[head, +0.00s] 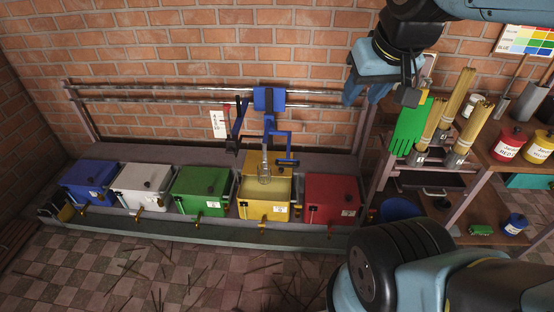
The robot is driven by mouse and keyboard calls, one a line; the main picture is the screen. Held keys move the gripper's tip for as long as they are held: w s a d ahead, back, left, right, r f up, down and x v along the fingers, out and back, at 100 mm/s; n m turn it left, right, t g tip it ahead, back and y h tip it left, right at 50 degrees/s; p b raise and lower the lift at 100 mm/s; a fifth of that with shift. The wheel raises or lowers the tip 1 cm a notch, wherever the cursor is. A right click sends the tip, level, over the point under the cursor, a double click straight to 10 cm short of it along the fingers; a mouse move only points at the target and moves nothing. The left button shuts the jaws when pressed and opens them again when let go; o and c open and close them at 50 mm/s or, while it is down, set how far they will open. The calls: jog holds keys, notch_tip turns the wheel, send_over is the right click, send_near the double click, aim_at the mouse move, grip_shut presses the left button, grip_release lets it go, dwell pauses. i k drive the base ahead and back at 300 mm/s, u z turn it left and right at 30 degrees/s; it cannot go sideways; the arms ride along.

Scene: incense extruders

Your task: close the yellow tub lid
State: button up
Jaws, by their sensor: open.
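The yellow tub (264,209) stands in a row of coloured tubs, between the green and red ones. Its top is open, and pale contents show inside. Its yellow lid (255,160) stands raised at the back of the tub. A blue mixer with a wire whisk (264,173) hangs from the rails in front of the lid and partly hides it; the whisk's lower end is at the tub's opening. My gripper (382,93) is open and empty, high up to the right of the tub, well apart from it.
Blue (88,182), white (141,186), green (201,190) and red (333,198) tubs are shut. A shelf at right holds a green glove (409,127), incense bundles and jars (509,143). The floor (150,270) in front is open, with scattered sticks.

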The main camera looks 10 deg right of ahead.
aim_at(254, 158)
jog(key=u, duration=0.2)
jog(key=i, duration=0.9)
jog(key=z, duration=0.1)
